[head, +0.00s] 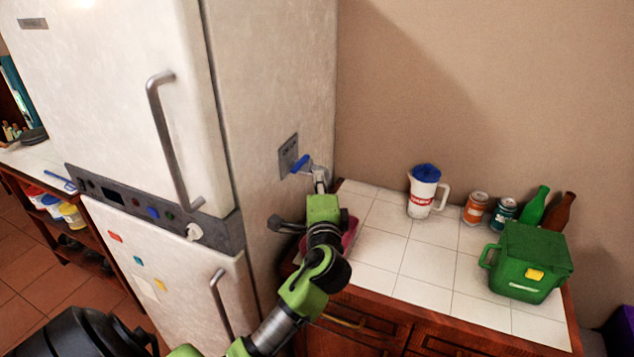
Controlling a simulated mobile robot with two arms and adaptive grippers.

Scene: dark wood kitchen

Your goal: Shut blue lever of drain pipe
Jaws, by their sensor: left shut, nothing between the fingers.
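The blue lever (300,163) is on a drain pipe at the right side of the white fridge, in front of a grey plate (288,155). It slants, with its right end higher. My left gripper (319,172) is shut and empty, just right of the lever at the pipe's outlet. Whether it touches the lever or pipe I cannot tell, and the gripper hides part of the pipe. My right gripper is not in view.
A tiled counter (385,245) stands right of the fridge (265,70). On it are a pitcher with a blue lid (424,193), an orange can (475,208), a teal can (503,213), a green bottle (535,206), a brown bottle (560,211) and a green box (528,262). A reddish container (350,233) is partly hidden behind my arm.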

